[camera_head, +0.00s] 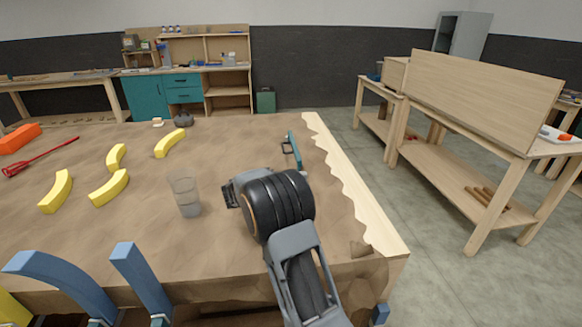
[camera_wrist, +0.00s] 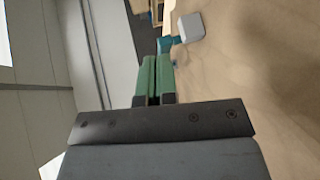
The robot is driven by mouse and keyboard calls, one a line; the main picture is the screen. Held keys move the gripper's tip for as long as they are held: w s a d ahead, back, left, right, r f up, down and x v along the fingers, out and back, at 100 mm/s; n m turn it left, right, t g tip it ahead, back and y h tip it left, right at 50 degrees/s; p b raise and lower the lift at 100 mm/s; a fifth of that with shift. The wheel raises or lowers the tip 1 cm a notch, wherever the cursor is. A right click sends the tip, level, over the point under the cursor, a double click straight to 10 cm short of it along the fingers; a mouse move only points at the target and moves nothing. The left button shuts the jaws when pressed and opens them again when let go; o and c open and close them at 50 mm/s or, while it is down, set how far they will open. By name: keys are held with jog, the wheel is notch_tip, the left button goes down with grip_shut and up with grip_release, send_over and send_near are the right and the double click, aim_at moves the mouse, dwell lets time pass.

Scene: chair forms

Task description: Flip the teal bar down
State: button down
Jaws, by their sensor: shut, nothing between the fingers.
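The teal bar (camera_head: 295,149) stands up at the right part of the brown-covered table, near its pale wavy edge strip, just beyond my wrist in the head view. In the wrist view a teal part (camera_wrist: 168,43) with a light grey block at its end shows just past the fingertips. My gripper (camera_wrist: 157,58) has green fingers that are pressed together and empty, pointing toward the teal part. Whether they touch it, I cannot tell. In the head view my black wrist hides most of the fingers.
A clear cup (camera_head: 186,197) stands left of my wrist. Several yellow curved pieces (camera_head: 170,143) lie farther left. Blue curved parts (camera_head: 140,280) stand at the front left. A red tool (camera_head: 40,158) and an orange block (camera_head: 19,138) lie at the far left.

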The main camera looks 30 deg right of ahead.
jog(key=w+f+t, duration=0.1)
jog(key=w, duration=0.1)
jog(key=w+f+n+t+h, duration=0.1)
jog(key=w, duration=0.1)
jog(key=w+d+f+n+t+h, duration=0.1)
jog(key=w, duration=0.1)
jog(key=shift+w+d+f, duration=0.1)
jog(key=shift+w+f, duration=0.1)
jog(key=shift+w, duration=0.05)
jog(key=shift+d, duration=0.1)
jog(key=p+x, duration=0.2)
jog(key=x, duration=0.8)
jog(key=shift+r, duration=0.2)
